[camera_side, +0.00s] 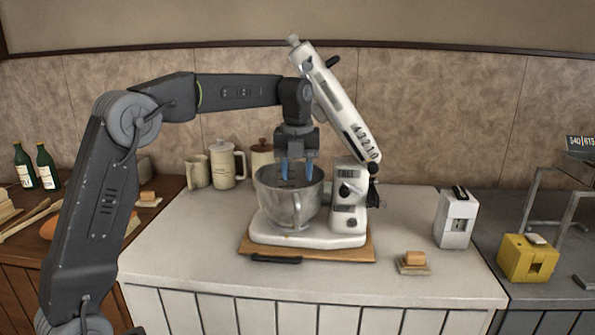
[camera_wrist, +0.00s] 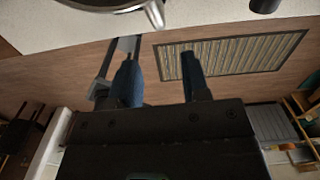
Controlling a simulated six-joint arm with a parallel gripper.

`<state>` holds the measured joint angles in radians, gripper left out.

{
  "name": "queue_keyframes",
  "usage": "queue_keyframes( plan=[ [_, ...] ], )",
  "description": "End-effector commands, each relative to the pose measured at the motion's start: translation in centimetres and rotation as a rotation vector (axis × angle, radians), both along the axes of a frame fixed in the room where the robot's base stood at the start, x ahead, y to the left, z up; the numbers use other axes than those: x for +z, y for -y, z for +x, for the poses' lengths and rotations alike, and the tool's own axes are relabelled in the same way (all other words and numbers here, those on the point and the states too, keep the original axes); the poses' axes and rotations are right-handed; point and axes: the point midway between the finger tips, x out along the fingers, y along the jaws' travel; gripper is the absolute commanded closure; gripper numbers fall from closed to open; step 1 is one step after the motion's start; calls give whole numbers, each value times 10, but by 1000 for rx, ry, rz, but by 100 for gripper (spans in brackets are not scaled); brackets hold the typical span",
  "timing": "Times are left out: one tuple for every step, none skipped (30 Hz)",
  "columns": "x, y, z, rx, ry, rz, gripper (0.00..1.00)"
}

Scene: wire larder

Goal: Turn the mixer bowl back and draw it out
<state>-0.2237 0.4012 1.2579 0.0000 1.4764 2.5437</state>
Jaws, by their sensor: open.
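The steel mixer bowl (camera_side: 275,208) sits upright on the white base of the mixer (camera_side: 300,236), its handle (camera_side: 298,206) facing the side camera. The mixer head (camera_side: 343,108) is tilted up and back. My gripper (camera_side: 296,172) points down with its blue fingers apart and nothing between them. In the side view the fingertips overlap the bowl's rim; I cannot tell whether they are over it or nearer the camera. In the wrist view my gripper (camera_wrist: 162,75) shows both fingers, with part of the bowl (camera_wrist: 95,4) and its handle (camera_wrist: 155,12) cut off at the top.
The mixer stands on a wooden board (camera_side: 367,250) with a dark handle. Canisters (camera_side: 222,165) stand behind at the left. A small block on a pad (camera_side: 414,262) and a white box (camera_side: 455,220) are at the right. The counter front is mostly clear.

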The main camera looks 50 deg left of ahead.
Motion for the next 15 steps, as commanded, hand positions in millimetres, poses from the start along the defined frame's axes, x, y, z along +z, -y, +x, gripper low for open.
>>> queue_keyframes(
  plan=[
    [-2,-2,2,-18,-5,-1,57],
    [-2,-2,2,-26,-7,-2,57],
    [-3,-2,3,-34,-8,-2,57],
    [-4,-3,3,-38,-8,-1,57],
    [-5,-3,3,-39,-8,-1,57],
    [-7,-3,3,-39,-8,-1,57],
    [-9,-2,3,-39,-8,-2,57],
    [-11,-2,3,-39,-8,-1,57],
    [-15,-2,3,-39,-9,-2,57],
    [-18,-2,3,-38,-9,-2,57],
    [-21,-2,3,-38,-9,-2,57],
    [-25,-2,3,-38,-9,-2,57],
    [-29,-2,3,-38,-9,-2,57],
    [-32,-2,3,-38,-9,-2,57],
    [-37,-2,3,-37,-9,-2,57]
  ],
)
